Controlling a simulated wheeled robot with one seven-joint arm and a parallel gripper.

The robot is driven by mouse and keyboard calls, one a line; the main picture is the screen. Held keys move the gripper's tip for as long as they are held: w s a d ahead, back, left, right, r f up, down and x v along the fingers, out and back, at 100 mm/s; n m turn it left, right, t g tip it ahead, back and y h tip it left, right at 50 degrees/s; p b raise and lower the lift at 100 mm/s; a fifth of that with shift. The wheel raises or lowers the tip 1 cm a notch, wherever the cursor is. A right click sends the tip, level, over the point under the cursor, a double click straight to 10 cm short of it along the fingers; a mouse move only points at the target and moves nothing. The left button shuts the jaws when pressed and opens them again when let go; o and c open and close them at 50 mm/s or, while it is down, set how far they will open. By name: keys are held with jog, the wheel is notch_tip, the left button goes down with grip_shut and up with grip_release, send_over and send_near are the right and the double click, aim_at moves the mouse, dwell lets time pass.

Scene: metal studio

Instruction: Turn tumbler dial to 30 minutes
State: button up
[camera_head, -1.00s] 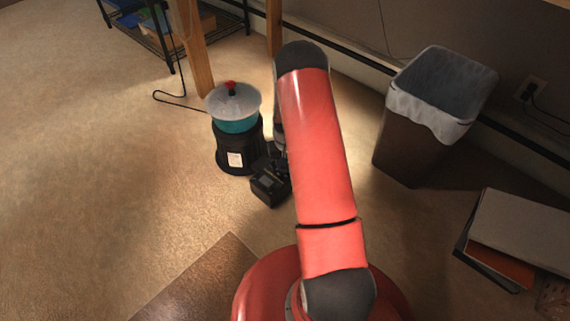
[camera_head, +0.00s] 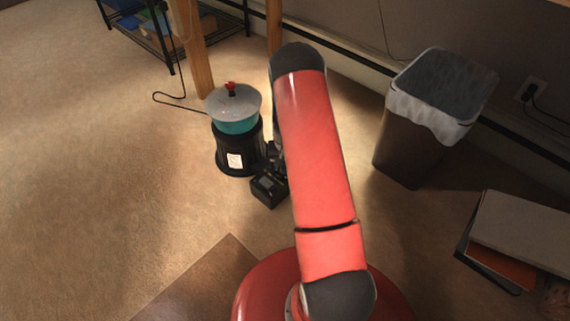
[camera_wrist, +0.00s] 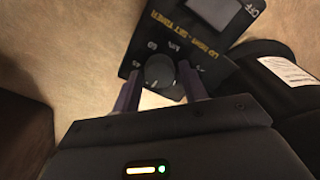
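The tumbler's black control box (camera_head: 266,190) stands on the floor in front of the black tumbler base (camera_head: 235,158). A teal drum with a pale lid and red knob (camera_head: 231,88) sits on the base. In the wrist view the box's black panel (camera_wrist: 190,40) carries yellow lettering, upside down. The round black dial (camera_wrist: 161,71) lies between the two purple fingers of my gripper (camera_wrist: 161,74). The fingers are apart, one on each side of the dial. A small gap shows on the left; contact on the right is unclear. The dial's setting is not readable.
The tumbler base (camera_wrist: 285,75) is close on the right in the wrist view. A wooden leg (camera_head: 197,65) stands behind the tumbler. A lined bin (camera_head: 405,140) and stacked boards (camera_head: 515,240) are to the right. The floor at left is clear.

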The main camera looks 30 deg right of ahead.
jog(key=shift+o, duration=0.8)
jog(key=shift+r+p, duration=0.8)
jog(key=shift+r, duration=3.1)
jog(key=shift+r, duration=0.1)
jog(key=s+a+r+n+t+p, duration=0.1)
jog(key=s+a+r+p, duration=0.15)
jog(key=r, duration=0.75)
jog(key=s+a+r+n+t+p, duration=0.1)
jog(key=a+r, duration=0.2)
jog(key=r, duration=0.6)
jog(key=s+a+r+p, duration=0.2)
jog(key=a+r, duration=0.1)
jog(key=r, duration=0.7)
jog(key=s+a+r+n+t+p, duration=0.1)
jog(key=s+a+r+p, duration=0.1)
jog(key=s+r, duration=0.6)
jog(key=s+a+r+n+t+p, duration=0.2)
jog(key=s+a+r, duration=0.3)
jog(key=s+r, duration=0.4)
jog(key=s+p, duration=0.1)
jog(key=s, duration=0.3)
jog(key=shift+s+r+t+p, duration=0.25)
jog(key=shift+s+t+p, duration=0.05)
